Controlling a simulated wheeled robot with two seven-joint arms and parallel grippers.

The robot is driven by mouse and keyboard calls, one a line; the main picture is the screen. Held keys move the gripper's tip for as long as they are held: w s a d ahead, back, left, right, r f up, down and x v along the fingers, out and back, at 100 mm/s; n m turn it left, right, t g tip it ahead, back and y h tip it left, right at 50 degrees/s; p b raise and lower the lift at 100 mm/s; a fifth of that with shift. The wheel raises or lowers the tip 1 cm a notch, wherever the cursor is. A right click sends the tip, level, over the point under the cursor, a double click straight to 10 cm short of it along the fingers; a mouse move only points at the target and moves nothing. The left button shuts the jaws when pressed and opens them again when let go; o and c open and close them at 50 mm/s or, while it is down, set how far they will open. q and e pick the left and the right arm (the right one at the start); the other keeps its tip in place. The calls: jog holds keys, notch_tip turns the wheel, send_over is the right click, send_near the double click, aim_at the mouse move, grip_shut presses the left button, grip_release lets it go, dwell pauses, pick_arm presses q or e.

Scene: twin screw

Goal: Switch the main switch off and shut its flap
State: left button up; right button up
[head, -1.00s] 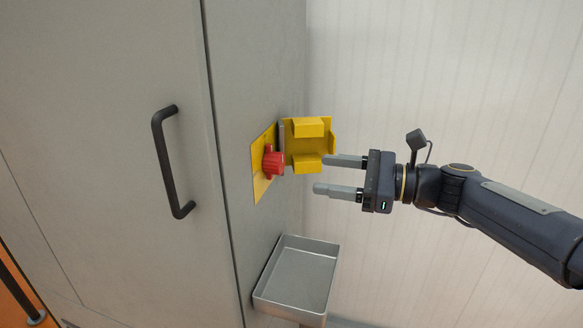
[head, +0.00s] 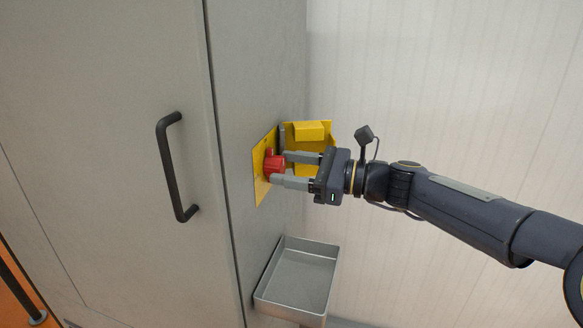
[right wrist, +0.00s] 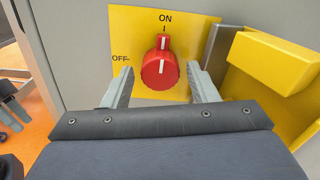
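The red main switch knob (head: 273,166) sits on a yellow plate (head: 260,189) on the cabinet's side. In the right wrist view the red knob (right wrist: 160,72) has its white mark pointing up to ON; OFF is printed at the left of the yellow plate (right wrist: 190,20). The yellow flap (head: 322,130) stands open to the right of the plate, and it also shows in the right wrist view (right wrist: 240,80). My right gripper (head: 279,168) is open, its fingers on either side of the knob with gaps visible.
A grey metal tray (head: 297,278) juts from the cabinet side below the switch. A black door handle (head: 171,165) is on the cabinet front (head: 100,100). A pale wall (head: 450,80) stands behind, with clear room to the right.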

jog(key=c, duration=0.8)
jog(key=n+b, duration=0.4)
jog(key=shift+f, duration=0.25)
jog(key=n+b, duration=0.4)
jog(key=n, duration=0.1)
jog(key=shift+b, duration=0.4)
jog(key=n+b, duration=0.3)
jog(key=n, duration=0.1)
jog(key=shift+n, duration=0.4)
jog(key=shift+r+n+b, duration=0.1)
jog(key=shift+n+b, duration=1.4)
jog(key=shift+n, duration=0.5)
